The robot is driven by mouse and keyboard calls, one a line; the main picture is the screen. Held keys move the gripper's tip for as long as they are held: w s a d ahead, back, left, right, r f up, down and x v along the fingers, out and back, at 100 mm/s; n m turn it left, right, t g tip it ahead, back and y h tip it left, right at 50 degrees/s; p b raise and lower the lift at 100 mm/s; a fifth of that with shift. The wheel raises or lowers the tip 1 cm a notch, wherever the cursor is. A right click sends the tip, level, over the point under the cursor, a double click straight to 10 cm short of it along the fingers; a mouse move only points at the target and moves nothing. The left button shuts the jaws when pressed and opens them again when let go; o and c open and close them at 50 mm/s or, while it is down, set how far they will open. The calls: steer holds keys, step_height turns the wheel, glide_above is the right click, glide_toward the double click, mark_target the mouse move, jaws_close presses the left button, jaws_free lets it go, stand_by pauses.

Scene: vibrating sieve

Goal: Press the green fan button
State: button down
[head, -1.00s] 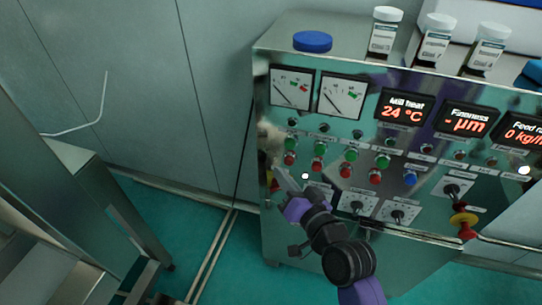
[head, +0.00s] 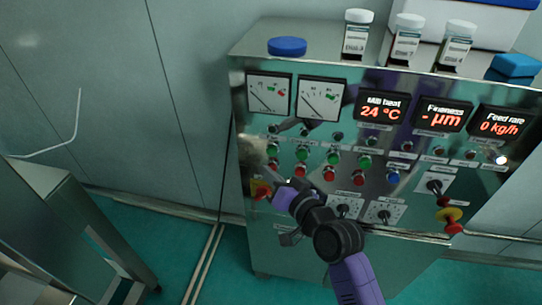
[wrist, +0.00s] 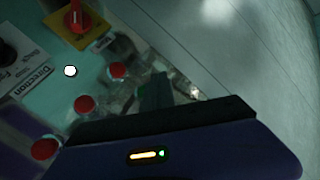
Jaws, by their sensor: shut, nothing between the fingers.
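The control panel (head: 330,215) has a row of several green buttons, with the leftmost green button (head: 272,148) above the leftmost red button (head: 270,166). The labels are too small to read, so I cannot tell which green button is the fan's. My gripper (head: 272,174) is shut and empty, close to the panel's left end, just below the leftmost buttons. I cannot tell whether it touches the panel. In the wrist view its dark fingertips (wrist: 155,96) are beside a red button (wrist: 117,70), and no green button shows clearly.
A red rotary switch on a yellow plate (wrist: 77,20) is near my gripper, with a white lamp (wrist: 70,71) close by. Black knobs (head: 384,215) are lower on the panel, and an emergency stop (head: 451,220) is at right. Bottles (head: 358,36) and a blue lid (head: 287,46) stand on top.

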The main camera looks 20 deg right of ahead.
steer(key=shift+w+d+b, duration=0.3)
steer(key=shift+w+d, duration=0.25)
steer(key=shift+w, duration=0.2)
steer(key=shift+w+d+b, duration=0.3)
steer(key=shift+w+d, duration=0.25)
steer(key=shift+w, duration=0.15)
steer(key=shift+w+d, duration=0.1)
steer(key=shift+w, duration=0.05)
stand_by(1.0)
steer(key=shift+w+d, duration=0.15)
steer(key=shift+w, duration=0.05)
steer(key=shift+w+d+b, duration=0.35)
steer(key=shift+w+b, duration=0.1)
stand_by(0.8)
steer(key=shift+s, duration=0.1)
steer(key=shift+s+a+p, duration=0.45)
steer(key=shift+s+a, duration=0.1)
steer(key=shift+s, duration=0.15)
steer(key=shift+a, duration=0.1)
steer(key=s+a+p, duration=0.1)
steer(key=s, duration=0.1)
steer(key=s+a+p, duration=0.1)
steer(key=s, duration=0.1)
steer(key=shift+a, duration=0.4)
